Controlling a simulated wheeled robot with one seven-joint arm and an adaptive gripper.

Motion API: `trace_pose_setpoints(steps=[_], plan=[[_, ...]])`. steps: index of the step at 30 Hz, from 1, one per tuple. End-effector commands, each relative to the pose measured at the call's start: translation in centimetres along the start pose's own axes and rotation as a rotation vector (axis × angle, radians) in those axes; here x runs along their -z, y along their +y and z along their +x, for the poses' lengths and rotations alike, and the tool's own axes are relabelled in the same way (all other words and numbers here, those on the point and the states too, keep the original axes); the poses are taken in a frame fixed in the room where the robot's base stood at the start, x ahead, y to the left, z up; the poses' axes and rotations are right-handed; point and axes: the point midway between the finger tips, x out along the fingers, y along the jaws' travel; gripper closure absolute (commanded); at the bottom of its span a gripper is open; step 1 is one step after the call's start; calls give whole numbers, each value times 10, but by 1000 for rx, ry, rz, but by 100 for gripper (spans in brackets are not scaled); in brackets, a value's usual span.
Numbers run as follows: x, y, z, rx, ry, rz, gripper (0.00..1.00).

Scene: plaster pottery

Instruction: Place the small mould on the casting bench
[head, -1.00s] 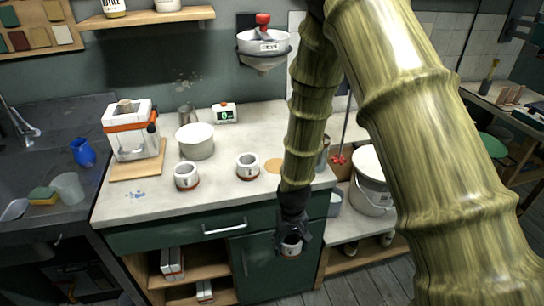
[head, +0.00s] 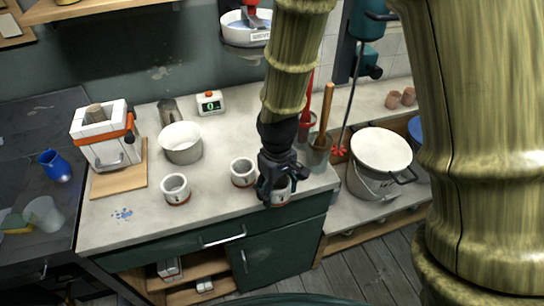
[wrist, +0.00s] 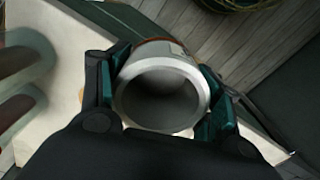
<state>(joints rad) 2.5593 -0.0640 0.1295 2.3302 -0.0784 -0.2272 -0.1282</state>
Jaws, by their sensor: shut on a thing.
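My gripper (head: 277,196) is shut on a small mould (head: 283,190), a pale cup with a reddish base band. In the wrist view the held mould (wrist: 160,95) sits between the two fingers, its hollow mouth facing the camera. The casting bench (head: 228,130) has a pale top and green front. The mould is at the bench's front right edge; I cannot tell whether it touches the top. The wrist view shows wooden floor beyond it. Two similar moulds, one left (head: 176,188) and one nearer (head: 243,172), stand upright on the bench.
A white pot (head: 181,143), a green-display timer (head: 210,103) and a boxed press (head: 104,135) stand farther back or left. A grey beaker with tools (head: 318,152) stands right of my gripper. A lidded bucket (head: 379,155) sits right of the bench. Bench middle front is free.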

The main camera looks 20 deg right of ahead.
Motion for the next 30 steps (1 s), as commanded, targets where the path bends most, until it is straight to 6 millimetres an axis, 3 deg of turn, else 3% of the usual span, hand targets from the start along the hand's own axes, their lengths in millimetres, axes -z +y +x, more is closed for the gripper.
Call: trace_pose_setpoints(steps=[21,30], plan=[[115,77,11,0,2,3,67],[125,85,17,0,-1,2,67]])
